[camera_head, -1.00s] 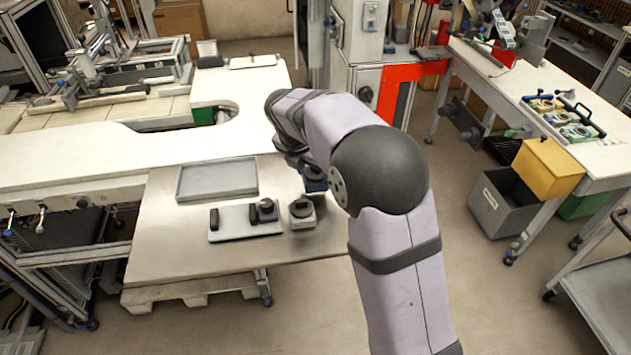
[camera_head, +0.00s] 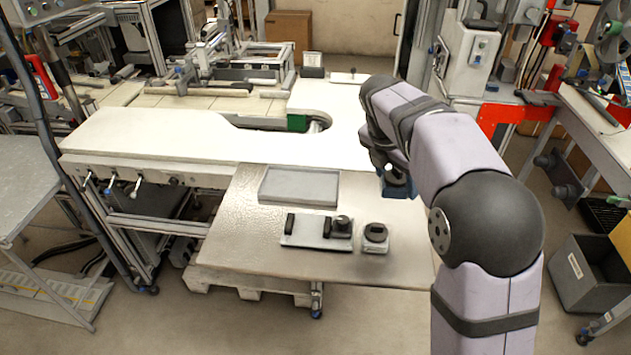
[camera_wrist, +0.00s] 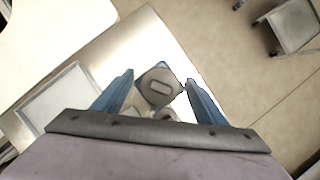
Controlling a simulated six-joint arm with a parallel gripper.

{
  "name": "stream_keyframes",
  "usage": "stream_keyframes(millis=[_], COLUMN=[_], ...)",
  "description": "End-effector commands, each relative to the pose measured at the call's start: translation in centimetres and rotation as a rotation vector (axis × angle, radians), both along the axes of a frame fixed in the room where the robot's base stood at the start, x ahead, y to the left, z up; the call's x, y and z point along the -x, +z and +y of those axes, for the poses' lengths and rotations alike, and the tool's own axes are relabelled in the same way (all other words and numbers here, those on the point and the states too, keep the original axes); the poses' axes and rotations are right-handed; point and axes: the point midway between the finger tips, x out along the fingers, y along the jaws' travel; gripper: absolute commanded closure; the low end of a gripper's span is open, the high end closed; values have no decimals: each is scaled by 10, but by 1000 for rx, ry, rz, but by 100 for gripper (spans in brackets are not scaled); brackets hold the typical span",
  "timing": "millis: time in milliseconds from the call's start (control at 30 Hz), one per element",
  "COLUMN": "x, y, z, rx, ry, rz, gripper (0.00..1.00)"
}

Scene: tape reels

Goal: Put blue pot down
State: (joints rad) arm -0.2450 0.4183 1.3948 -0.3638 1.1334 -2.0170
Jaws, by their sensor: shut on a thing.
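My gripper (camera_wrist: 158,78) shows its two blue fingers on either side of a squarish grey-blue piece with a pale raised oblong on top. I take this to be the blue pot (camera_wrist: 158,72). In the head view, my gripper (camera_head: 397,192) is above the right part of the metal table (camera_head: 245,250), with blue at its lower end. Fingers and pot cannot be told apart there. The gap between the pot and the table is hard to judge.
A small grey block with a dark round top (camera_head: 376,240) stands in front of my gripper. Left of it, a pale plate (camera_head: 311,241) bears dark parts. An empty grey tray (camera_head: 300,203) lies behind. Bare tabletop shows around them.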

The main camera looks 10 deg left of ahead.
Motion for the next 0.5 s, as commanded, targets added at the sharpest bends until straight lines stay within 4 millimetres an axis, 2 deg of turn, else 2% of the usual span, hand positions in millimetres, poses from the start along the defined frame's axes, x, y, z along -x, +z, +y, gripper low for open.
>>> stream_keyframes(millis=[67,233,500], x=[3,4,-24], y=[-3,-26,-49], z=[11,40,109], rx=[2,2,1], ry=[23,79,162], rz=[4,6,1], gripper=[77,77,77])
